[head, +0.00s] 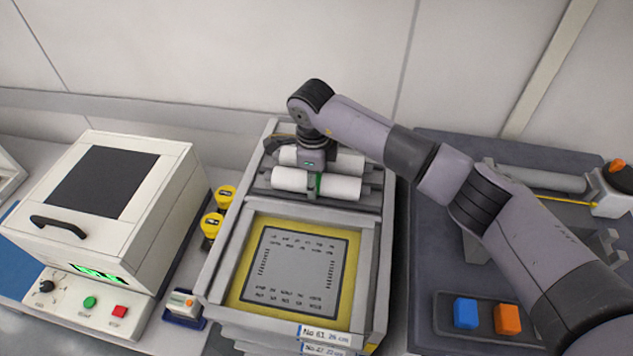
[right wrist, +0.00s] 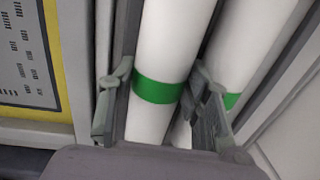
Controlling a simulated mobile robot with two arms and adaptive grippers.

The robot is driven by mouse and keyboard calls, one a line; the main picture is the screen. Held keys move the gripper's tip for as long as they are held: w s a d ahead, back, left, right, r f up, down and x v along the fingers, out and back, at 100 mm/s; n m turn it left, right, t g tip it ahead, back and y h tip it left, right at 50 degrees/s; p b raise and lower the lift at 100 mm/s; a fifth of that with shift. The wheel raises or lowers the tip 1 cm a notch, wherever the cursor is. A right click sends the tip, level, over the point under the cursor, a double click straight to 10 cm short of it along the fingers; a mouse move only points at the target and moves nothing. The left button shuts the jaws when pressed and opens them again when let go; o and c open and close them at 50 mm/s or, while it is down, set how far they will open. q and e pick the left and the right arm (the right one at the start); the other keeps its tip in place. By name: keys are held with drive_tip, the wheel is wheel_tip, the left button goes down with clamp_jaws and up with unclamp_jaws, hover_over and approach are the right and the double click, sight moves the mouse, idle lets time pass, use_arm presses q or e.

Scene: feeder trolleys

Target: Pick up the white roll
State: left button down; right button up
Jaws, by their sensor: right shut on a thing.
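The white roll (head: 340,188) with a green band lies across the back part of the grey feeder tray (head: 215,250). In the right wrist view the roll (right wrist: 172,40) runs between my fingers, with its green band at the jaws. My right gripper (head: 314,178) reaches down from above and is shut on this front roll around its middle; it also shows in the right wrist view (right wrist: 158,88). A second white roll (head: 350,163) with a green band lies just behind, partly hidden by the gripper. I cannot tell whether the held roll touches its support. My left gripper is not in view.
A white machine (head: 150,210) with a dark window and handle stands left. Yellow-capped containers (head: 212,224) stand close to the tray's left side. A yellow-framed grey plate (head: 290,270) lies in front of the rolls. A dark trolley (head: 425,240) with blue and orange buttons stands right.

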drive_tip(key=c, duration=0.3)
drive_tip(key=shift+r, duration=0.15)
drive_tip(key=shift+c, duration=0.2)
